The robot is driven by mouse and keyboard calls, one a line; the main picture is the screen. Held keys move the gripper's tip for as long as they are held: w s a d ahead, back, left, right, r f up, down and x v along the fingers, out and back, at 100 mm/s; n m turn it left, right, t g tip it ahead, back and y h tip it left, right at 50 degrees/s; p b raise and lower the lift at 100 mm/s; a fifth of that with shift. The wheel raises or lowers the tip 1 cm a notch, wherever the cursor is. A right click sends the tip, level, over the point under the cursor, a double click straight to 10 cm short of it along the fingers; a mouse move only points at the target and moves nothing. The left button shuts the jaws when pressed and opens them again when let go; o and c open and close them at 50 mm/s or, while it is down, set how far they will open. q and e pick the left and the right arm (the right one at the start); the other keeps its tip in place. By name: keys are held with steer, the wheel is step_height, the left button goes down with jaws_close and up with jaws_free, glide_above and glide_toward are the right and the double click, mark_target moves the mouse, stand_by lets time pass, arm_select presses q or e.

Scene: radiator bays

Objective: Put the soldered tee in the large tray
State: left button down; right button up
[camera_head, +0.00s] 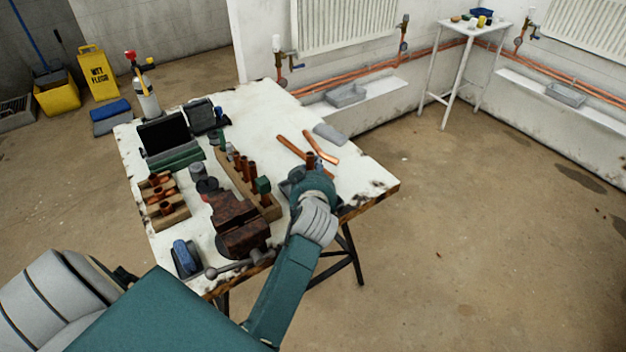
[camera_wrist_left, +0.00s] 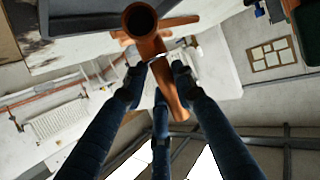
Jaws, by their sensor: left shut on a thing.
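My left gripper (camera_head: 313,172) is over the near right part of the workbench (camera_head: 352,178). It is shut on the copper soldered tee (camera_head: 311,159), whose open end points up. In the left wrist view the tee (camera_wrist_left: 146,42) sits between the fingers (camera_wrist_left: 158,68), with one open end facing the camera. A grey tray (camera_head: 287,186) is on the bench just left of the gripper, partly hidden by it. A grey tray edge also shows at the top of the left wrist view (camera_wrist_left: 82,24). I cannot tell which tray is the large one. My right gripper is not in view.
A rusty vise (camera_head: 238,222), a wooden rack of copper fittings (camera_head: 247,180) and a fittings block (camera_head: 165,205) crowd the bench left of the gripper. Copper pipes (camera_head: 292,147) lie behind it. Grey trays also sit on wall ledges (camera_head: 347,95) (camera_head: 566,94). Floor to the right is clear.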

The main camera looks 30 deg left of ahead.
arm_select(q)
step_height(320, 180, down, 4)
steer(key=shift+r, duration=0.15)
steer(key=c, duration=1.4)
jaws_free()
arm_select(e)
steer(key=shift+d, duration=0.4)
arm_select(q)
steer(key=shift+s+r, duration=0.1)
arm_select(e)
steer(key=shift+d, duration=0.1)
